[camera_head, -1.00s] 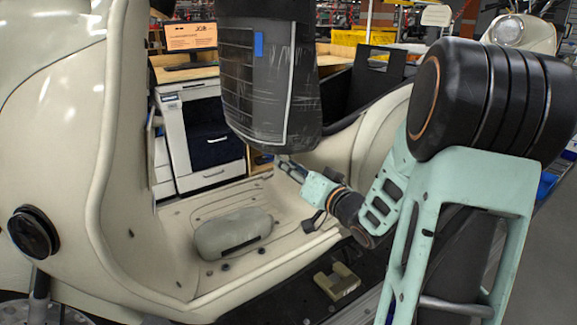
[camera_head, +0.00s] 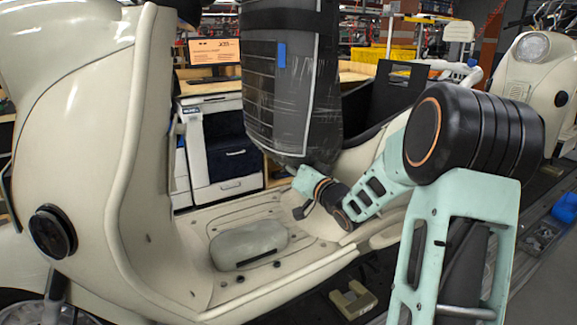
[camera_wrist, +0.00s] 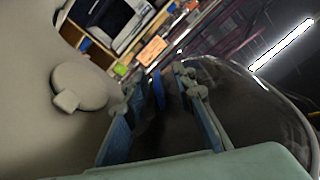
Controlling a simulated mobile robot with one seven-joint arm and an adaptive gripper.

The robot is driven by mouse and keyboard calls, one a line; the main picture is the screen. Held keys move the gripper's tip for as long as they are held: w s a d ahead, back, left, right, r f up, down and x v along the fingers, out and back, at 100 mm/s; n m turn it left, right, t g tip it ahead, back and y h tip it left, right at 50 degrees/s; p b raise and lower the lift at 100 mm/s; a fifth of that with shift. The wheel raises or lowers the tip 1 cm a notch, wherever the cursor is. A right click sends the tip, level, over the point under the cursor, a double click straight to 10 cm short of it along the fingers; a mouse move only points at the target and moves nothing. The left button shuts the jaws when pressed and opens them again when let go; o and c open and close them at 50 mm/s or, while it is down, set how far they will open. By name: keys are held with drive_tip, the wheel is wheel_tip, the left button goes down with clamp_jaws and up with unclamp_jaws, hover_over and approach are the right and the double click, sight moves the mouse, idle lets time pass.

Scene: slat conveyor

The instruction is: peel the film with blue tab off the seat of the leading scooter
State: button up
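The leading scooter (camera_head: 100,150) is cream and fills the left and middle of the head view. Its dark seat (camera_head: 325,130) stands upright above the footboard, covered by clear, creased film (camera_head: 262,105) with a pale edge strip. The blue tab (camera_head: 282,54) lies high on the film. My gripper (camera_wrist: 157,90) is open in the wrist view, its two fingers apart, with a blue patch, likely the tab (camera_wrist: 157,84), showing beyond and between them. In the head view my wrist is at the seat's lower end; the fingertips are mostly hidden there. I see no contact with the tab.
A grey rounded lump (camera_head: 249,245) sits on the scooter's footboard (camera_head: 200,225). A white drawer cabinet (camera_head: 222,150) and a wooden bench stand behind. Another cream scooter (camera_head: 535,85) is at the right. A blue bin (camera_head: 566,207) lies on the right floor.

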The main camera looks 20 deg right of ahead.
clamp_jaws()
drive_tip(key=shift+f, duration=0.1)
drive_tip(key=s+a+f+b, duration=0.3)
drive_tip(key=s+a, duration=0.1)
drive_tip(key=s, duration=0.1)
drive_tip(key=shift+s+a+f, duration=0.2)
drive_tip(key=shift+s+a, duration=0.1)
idle(0.4)
drive_tip(key=shift+s+a+f+b, duration=0.5)
drive_tip(key=shift+s+a, duration=0.1)
drive_tip(key=shift+s, duration=0.1)
drive_tip(key=shift+s+a+f+b, duration=0.5)
drive_tip(key=shift+s+a, duration=0.05)
drive_tip(key=shift+s, duration=0.15)
drive_tip(key=shift+s+a+f+b, duration=0.4)
drive_tip(key=shift+s+a, duration=0.15)
drive_tip(key=shift+s, duration=0.15)
drive_tip(key=shift+s+a+f+b, duration=0.25)
drive_tip(key=shift+s+a+f, duration=0.1)
drive_tip(key=shift+s+a, duration=0.3)
drive_tip(key=shift+f, duration=0.1)
